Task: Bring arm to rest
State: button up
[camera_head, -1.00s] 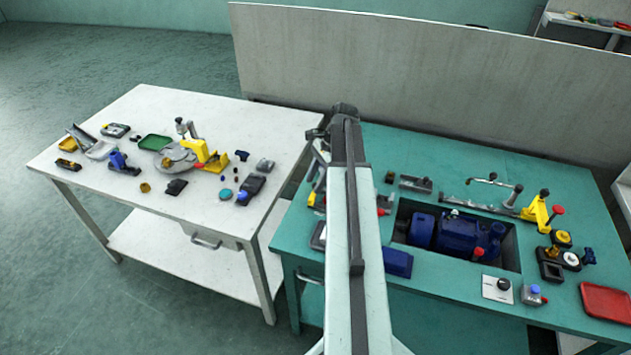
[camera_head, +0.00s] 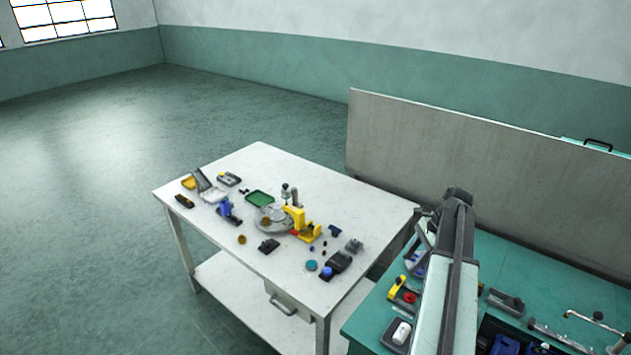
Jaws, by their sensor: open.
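My arm (camera_head: 449,275) rises from the bottom edge at the right, and its dark upper joint (camera_head: 457,196) stands in front of the green bench. I cannot make out my gripper's jaws; the arm's far end is hidden behind the link or lost among the bench items. No held thing shows.
The white table (camera_head: 262,165) carries a green tray (camera_head: 259,198), a yellow fixture (camera_head: 297,221) and several small parts. The green bench (camera_head: 520,270) lies right, with a yellow-and-red item (camera_head: 403,292) close beside my arm. A grey panel (camera_head: 480,145) stands behind. Open floor (camera_head: 90,220) lies left.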

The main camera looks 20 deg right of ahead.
jog(key=w+a+n+g, duration=0.1)
jog(key=w+a+n, duration=0.3)
jog(key=a, duration=0.8)
jog(key=w+a+n+g, duration=0.1)
jog(key=w+a, duration=0.4)
jog(key=a, duration=0.7)
jog(key=s+a+f+n+h, duration=0.1)
jog(key=s+a+n+h, duration=0.1)
jog(key=a+n, duration=0.6)
jog(key=s+a+n+h, duration=0.2)
jog(key=a+n, duration=0.6)
jog(key=a, duration=0.1)
jog(key=shift+s+f+t, duration=0.15)
jog(key=shift+f+t, duration=0.15)
jog(key=shift+f, duration=0.1)
